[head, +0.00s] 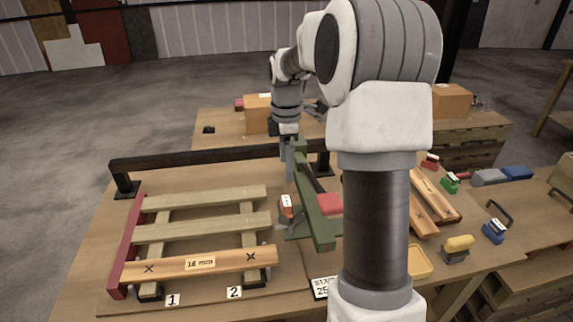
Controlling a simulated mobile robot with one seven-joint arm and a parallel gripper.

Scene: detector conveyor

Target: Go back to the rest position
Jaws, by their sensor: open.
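My gripper (289,170) points down over the middle of the workbench (120,220), just left of a long green bar (318,212). It is open. The fingers are seen nearly edge-on, and I cannot tell whether they touch the bar. My own arm fills the middle right of the head view and hides part of the bench. A device with an orange-and-white top (287,208) and a red block (329,204) sit at the green bar.
Cardboard boxes (257,112) stand on the back table. Boards (436,197), a yellow-handled tool (457,246) and a blue tool (495,231) are at right.

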